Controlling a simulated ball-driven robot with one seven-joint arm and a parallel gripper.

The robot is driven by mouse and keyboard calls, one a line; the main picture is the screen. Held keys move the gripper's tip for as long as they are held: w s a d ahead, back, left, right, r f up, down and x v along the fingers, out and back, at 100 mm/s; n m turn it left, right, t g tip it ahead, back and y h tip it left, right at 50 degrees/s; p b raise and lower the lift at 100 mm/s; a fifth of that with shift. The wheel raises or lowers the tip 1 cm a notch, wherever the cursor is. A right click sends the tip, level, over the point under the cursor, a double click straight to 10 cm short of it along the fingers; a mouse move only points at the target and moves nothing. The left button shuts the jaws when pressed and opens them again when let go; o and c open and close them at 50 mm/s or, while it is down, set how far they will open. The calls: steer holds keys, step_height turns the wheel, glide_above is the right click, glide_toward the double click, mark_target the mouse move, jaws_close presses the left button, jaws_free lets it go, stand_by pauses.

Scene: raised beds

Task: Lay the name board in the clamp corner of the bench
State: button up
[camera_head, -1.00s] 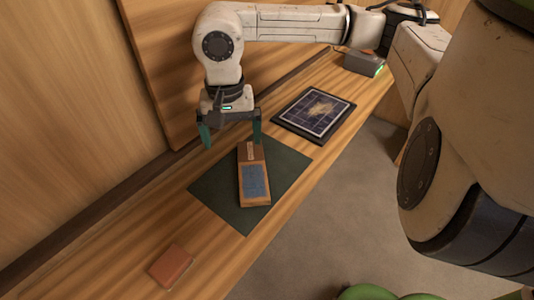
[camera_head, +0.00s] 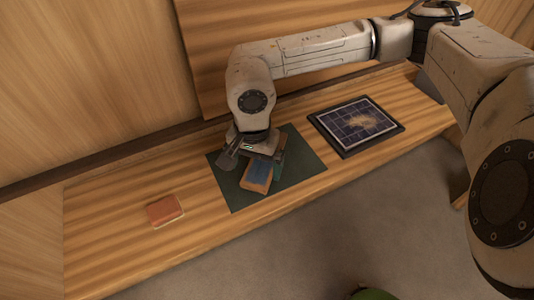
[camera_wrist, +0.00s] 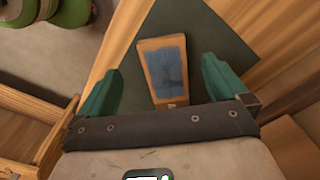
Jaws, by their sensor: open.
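The name board, a wooden board with a blue panel (camera_head: 259,173), lies on a dark green mat (camera_head: 308,164) on the bench. My gripper (camera_head: 255,165) is open over the board and hides its far end in the head view. In the wrist view the board (camera_wrist: 166,68) lies between the two green fingers of my gripper (camera_wrist: 160,66), with a gap on each side. I cannot tell how far the fingertips are above the mat. I cannot make out a clamp corner on the bench (camera_head: 110,235).
A framed dark panel with a grid (camera_head: 354,123) lies right of the mat. A reddish-brown block (camera_head: 164,210) lies to the left. The bench between block and mat is clear. A wooden wall (camera_head: 90,80) stands behind, and the front edge drops to the floor.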

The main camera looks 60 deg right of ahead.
mark_target(255, 182)
steer(key=shift+w+f+p, duration=0.15)
steer(key=shift+f+p, duration=1)
steer(key=shift+f, duration=2)
steer(key=shift+r, duration=0.1)
steer(key=c, duration=1.2)
